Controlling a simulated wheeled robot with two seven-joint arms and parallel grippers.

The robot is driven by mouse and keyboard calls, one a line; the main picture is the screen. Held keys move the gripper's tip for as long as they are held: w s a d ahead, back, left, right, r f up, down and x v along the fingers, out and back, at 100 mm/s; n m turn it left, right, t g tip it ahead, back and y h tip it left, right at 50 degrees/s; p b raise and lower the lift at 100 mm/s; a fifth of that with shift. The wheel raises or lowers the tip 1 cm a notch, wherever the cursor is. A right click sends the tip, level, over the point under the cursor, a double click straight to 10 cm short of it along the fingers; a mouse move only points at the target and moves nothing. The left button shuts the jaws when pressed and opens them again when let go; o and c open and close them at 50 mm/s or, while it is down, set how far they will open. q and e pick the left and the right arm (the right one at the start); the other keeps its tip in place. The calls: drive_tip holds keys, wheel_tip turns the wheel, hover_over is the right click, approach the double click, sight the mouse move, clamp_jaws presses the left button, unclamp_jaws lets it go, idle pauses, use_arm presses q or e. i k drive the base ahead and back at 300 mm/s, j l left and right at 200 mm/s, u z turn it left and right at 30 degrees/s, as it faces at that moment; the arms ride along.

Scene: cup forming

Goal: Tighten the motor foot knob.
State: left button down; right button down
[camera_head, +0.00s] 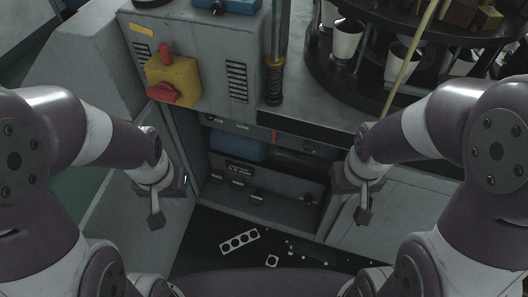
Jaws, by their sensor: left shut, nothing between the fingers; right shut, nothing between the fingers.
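An open bay in the grey machine holds a blue motor-like body (236,147) with a dark cylinder (300,165) to its right. Below them, several small light-topped pieces (238,182) stick out along a grey base; I cannot tell which, if any, is the motor foot knob. My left gripper (157,218) is shut and empty, pointing down to the left of the bay. My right gripper (363,216) is shut and empty, pointing down to the right of the bay. Both are apart from the small pieces.
A yellow switch box (174,82) with a red handle is on the machine's front, upper left. A dark turntable (322,82) with white cups (346,42) is upper right. A perforated strip (240,241) and scraps lie on the dark floor. Open space lies between my grippers.

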sight(308, 199)
drive_tip(key=k+j, duration=0.3)
drive_tip(key=k, duration=0.25)
drive_tip(key=k+j, duration=0.25)
drive_tip(key=k, duration=0.25)
